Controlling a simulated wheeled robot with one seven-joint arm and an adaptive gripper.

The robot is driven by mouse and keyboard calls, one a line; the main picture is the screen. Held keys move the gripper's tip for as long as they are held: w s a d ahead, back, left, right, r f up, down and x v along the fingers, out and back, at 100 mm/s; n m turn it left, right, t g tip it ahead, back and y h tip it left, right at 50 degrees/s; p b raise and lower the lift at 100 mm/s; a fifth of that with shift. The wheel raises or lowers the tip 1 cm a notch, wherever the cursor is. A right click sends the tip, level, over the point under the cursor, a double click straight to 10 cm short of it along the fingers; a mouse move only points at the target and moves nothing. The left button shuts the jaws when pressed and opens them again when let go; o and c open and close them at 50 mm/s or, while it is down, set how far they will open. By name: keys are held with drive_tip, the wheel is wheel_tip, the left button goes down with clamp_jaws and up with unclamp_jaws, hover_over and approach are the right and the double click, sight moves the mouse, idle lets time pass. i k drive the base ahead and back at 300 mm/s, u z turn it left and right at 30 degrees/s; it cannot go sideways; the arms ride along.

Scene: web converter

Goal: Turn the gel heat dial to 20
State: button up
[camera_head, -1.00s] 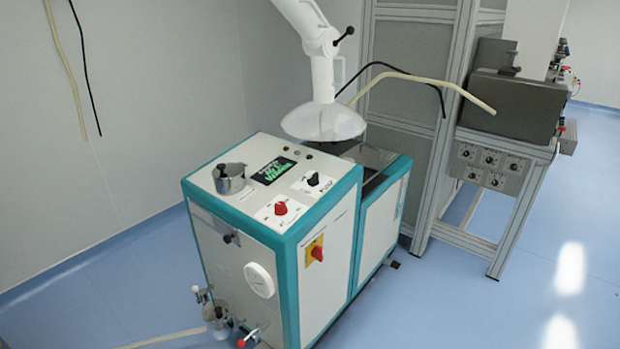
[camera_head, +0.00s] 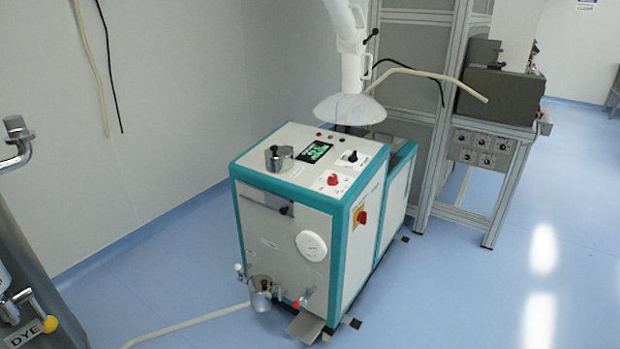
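A white and teal machine (camera_head: 290,215) stands in the middle of the head view. On its top are a red knob (camera_head: 333,180), a black knob (camera_head: 352,157) and a small lit green display (camera_head: 315,152). A red switch on a yellow plate (camera_head: 362,216) is on its right side. Several black dials (camera_head: 475,150) sit on a grey panel at the right. The labels are too small to read, so I cannot tell which one is the gel heat dial. My gripper is not in view.
A white hood (camera_head: 349,109) on a jointed arm hangs over the machine's back. A metal frame (camera_head: 430,120) stands behind it. Equipment marked DYE (camera_head: 25,333) is at the left edge. A hose (camera_head: 190,325) lies on the floor. The blue floor at right is clear.

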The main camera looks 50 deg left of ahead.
sight(332, 180)
drive_tip(key=u, duration=3.3)
drive_tip(key=i, duration=0.15)
drive_tip(key=z, duration=1.05)
